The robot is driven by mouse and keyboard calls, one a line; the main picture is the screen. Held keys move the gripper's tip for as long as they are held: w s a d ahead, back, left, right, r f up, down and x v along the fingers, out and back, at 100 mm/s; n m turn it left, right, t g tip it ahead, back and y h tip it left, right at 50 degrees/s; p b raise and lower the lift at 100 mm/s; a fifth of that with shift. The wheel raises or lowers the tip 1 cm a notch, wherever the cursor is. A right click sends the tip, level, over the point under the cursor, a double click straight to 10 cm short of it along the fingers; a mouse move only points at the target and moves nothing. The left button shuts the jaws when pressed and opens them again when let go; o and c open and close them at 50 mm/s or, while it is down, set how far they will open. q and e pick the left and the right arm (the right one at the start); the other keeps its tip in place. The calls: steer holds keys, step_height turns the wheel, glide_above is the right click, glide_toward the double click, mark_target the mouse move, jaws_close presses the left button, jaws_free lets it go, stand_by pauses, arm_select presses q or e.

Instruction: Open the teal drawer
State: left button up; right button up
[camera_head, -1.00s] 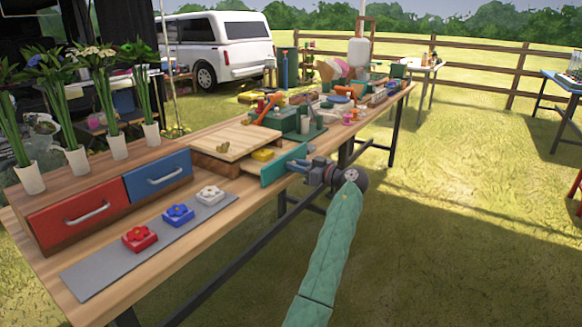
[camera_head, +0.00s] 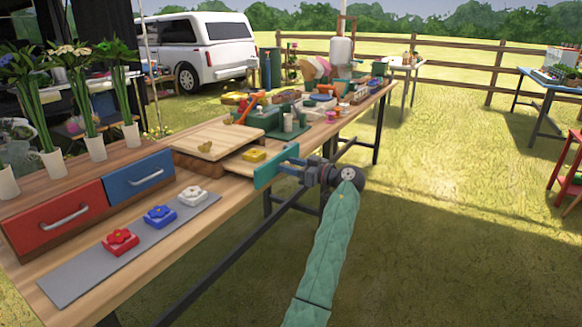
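The teal drawer (camera_head: 267,173) stands pulled out from the wooden box (camera_head: 207,140) on the long table. A yellow flower block (camera_head: 254,155) shows in its open inside. The handle is mostly hidden by the fingers, and my green-sleeved arm reaches up from the bottom.
The red drawer (camera_head: 52,218) and blue drawer (camera_head: 137,175) sit closed at the left. A grey mat (camera_head: 75,272) holds red, blue and white flower blocks. Tools and pots crowd the table's far end. The grass (camera_head: 440,220) at the right is open.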

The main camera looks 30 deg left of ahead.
arm_select(q)
steer(key=shift+d, duration=0.1)
steer(key=d, duration=0.7)
steer(key=shift+s+d, duration=0.25)
steer(key=shift+s, duration=0.1)
stand_by(0.4)
